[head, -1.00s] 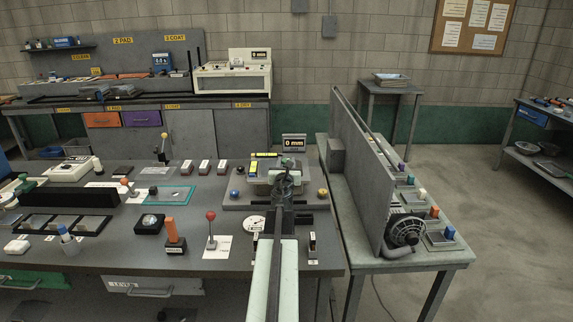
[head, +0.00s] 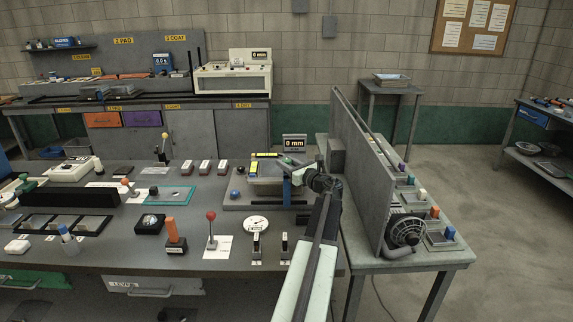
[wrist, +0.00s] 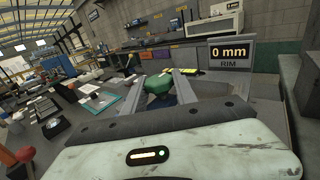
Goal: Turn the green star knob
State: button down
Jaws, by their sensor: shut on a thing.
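The green star knob (wrist: 157,86) shows in the wrist view just past the middle of my gripper's body, between the two grey fingers. My gripper (wrist: 170,80) is shut on it. In the head view my gripper (head: 293,178) reaches in from the right over the grey fixture (head: 233,202) at the table's right end. The knob cannot be made out clearly there, behind my gripper and wrist. A display (head: 294,143) behind the fixture reads 0 mm; in the wrist view the same display (wrist: 231,53) also carries the word RIM.
A round dial (head: 256,223) and two small black stands lie in front of the fixture. A tall grey panel (head: 358,165) rises close on the right, on a side table.

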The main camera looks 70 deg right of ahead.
dwell(0.6)
jog(key=c, duration=1)
grip_release()
jog(key=v, duration=0.7)
jog(key=shift+s, duration=0.4)
jog(key=shift+a, duration=0.1)
